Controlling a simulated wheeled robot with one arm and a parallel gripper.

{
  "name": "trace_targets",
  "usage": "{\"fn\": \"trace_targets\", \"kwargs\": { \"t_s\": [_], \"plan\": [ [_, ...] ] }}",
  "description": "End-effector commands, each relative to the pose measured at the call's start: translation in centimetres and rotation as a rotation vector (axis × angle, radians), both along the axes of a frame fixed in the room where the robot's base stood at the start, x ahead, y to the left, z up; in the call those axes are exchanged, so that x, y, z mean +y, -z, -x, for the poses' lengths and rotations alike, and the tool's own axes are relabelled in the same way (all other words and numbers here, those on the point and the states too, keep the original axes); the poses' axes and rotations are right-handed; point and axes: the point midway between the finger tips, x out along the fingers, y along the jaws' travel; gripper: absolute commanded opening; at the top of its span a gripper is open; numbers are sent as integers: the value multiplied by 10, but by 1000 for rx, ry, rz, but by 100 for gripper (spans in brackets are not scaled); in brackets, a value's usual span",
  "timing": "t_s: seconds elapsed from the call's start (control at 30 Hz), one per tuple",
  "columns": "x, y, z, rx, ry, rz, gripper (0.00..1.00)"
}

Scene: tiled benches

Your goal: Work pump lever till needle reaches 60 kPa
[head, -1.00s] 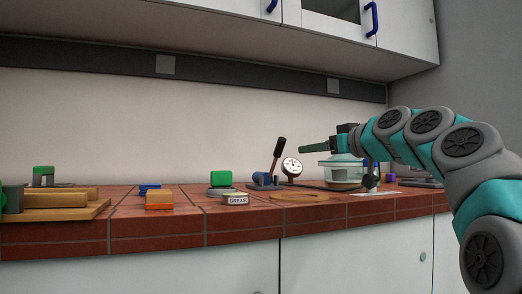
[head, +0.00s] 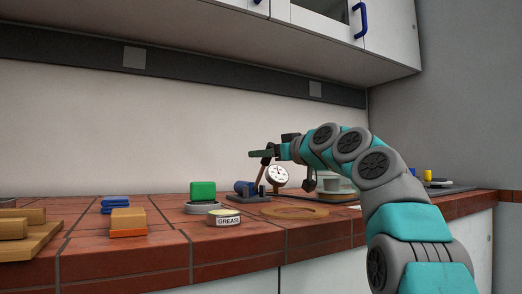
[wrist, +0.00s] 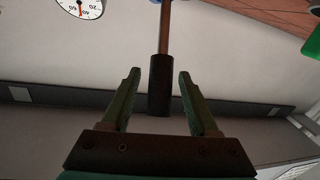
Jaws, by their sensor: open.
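The pump lever is a brown rod (head: 261,179) with a black grip (wrist: 160,85), standing up from a dark pump base (head: 248,197) with a blue cylinder (head: 241,187). My gripper (head: 258,153) is at the lever's top in the head view. In the wrist view my gripper (wrist: 158,78) is open, its green fingers on either side of the black grip with visible gaps. The white round gauge (head: 277,176) stands right behind the lever. Part of its dial (wrist: 80,8) shows in the wrist view, cut off, and I cannot read the needle surely.
A grease tin (head: 224,217), a green block on a grey disc (head: 203,191) and an orange-based block (head: 128,221) lie left of the pump. A flat tan ring (head: 295,213) lies in front. Wall cabinets (head: 395,35) hang above.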

Motion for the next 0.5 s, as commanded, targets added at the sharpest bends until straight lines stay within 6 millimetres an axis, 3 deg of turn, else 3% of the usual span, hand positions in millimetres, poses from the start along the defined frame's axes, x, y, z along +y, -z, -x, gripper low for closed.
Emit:
{"fn": "trace_targets", "kwargs": {
  "t_s": [0.5],
  "plan": [
    [12,-2,-14,-3,1,-1,61]
  ]
}}
